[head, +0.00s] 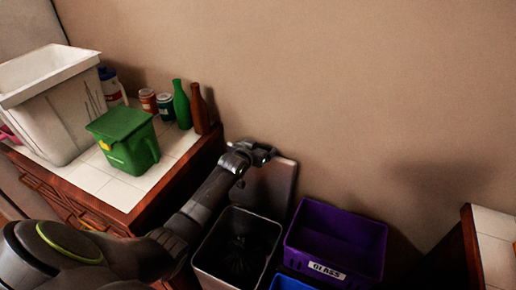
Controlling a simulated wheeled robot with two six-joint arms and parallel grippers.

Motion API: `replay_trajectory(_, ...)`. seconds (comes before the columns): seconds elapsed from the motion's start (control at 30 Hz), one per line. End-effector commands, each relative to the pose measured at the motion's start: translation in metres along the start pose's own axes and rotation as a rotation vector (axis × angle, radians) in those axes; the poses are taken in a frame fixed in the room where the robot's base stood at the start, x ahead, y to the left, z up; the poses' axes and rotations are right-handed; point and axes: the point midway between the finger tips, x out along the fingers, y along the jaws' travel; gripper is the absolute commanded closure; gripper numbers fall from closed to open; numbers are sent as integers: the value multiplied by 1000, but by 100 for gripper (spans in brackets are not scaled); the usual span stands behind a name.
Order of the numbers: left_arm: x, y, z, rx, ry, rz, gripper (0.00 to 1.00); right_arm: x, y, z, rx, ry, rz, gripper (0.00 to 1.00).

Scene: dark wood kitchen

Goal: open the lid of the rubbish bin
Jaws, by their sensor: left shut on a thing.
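The rubbish bin (205,262) stands on the floor at the lower middle, beside the counter. Its dark inside shows from above. Its grey lid (280,186) stands raised at the back of the bin, close to the wall. My left arm reaches in from the lower left across the bin's left side. My left gripper (262,153) is at the lid's top edge and is shut on it. The exact contact of the fingers is too small to see. My right gripper is not in view.
A purple crate (334,234) marked GLASS stands right of the bin, with a blue container (290,284) in front. The tiled counter (92,181) at left holds a white bin (55,115), a small green bin (128,142), cans and bottles. Another counter edge (492,245) is at right.

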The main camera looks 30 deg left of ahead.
Motion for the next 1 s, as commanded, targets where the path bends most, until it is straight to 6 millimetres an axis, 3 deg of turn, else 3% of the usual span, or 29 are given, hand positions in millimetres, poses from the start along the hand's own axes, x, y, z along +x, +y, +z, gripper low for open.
replay_trajectory(0.23, -7, 0, 4, -2, 15, 0, 50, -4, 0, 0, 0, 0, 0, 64)
replay_trajectory(0.63, -56, 0, 26, -1, 166, -1, 50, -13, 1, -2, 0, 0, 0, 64)
replay_trajectory(1.0, -59, 0, 28, -1, 179, 0, 50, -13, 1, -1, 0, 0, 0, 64)
